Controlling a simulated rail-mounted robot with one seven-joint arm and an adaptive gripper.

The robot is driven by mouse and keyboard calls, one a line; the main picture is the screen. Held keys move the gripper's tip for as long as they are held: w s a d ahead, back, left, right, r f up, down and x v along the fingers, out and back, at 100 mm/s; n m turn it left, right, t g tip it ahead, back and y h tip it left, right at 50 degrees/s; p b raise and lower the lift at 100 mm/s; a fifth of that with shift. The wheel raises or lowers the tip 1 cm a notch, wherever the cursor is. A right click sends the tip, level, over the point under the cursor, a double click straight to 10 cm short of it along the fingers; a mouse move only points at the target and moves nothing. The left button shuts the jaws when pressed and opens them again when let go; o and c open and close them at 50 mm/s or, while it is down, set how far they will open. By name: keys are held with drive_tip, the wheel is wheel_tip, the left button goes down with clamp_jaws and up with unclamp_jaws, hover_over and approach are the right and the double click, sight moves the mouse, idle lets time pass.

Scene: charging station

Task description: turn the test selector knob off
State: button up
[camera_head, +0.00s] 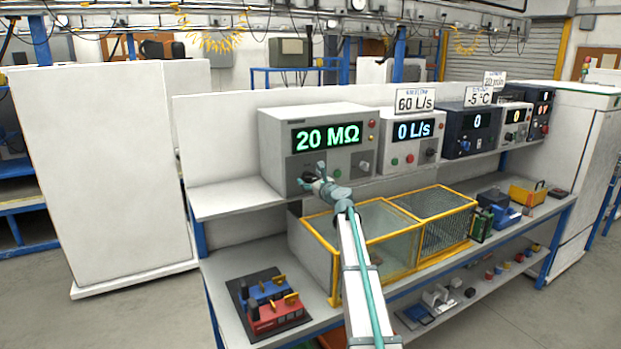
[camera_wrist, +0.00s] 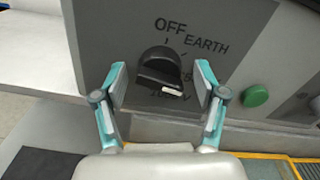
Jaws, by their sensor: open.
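The test selector knob (camera_wrist: 158,62) is black and sits on the grey front panel of a test unit (camera_head: 300,120) whose display reads 20 MΩ. In the wrist view, OFF is printed above the knob and EARTH to its upper right; lower labels are partly hidden. A white mark shows on the knob's lower right edge, away from the OFF label. My gripper (camera_wrist: 161,76) is open, with one finger on each side of the knob and visible gaps to it. In the head view my gripper (camera_head: 316,182) is at the unit's lower left and partly covers the knob.
A green button (camera_wrist: 255,96) is to the right of the right finger. More instruments, one reading 0 L/s (camera_head: 412,130), line the shelf to the right. A yellow-framed cage (camera_head: 405,240) stands below on the bench (camera_head: 225,270).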

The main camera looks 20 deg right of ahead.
drive_tip(key=c, duration=1.1)
drive_tip(key=shift+f, duration=0.1)
drive_tip(key=shift+c, duration=0.2)
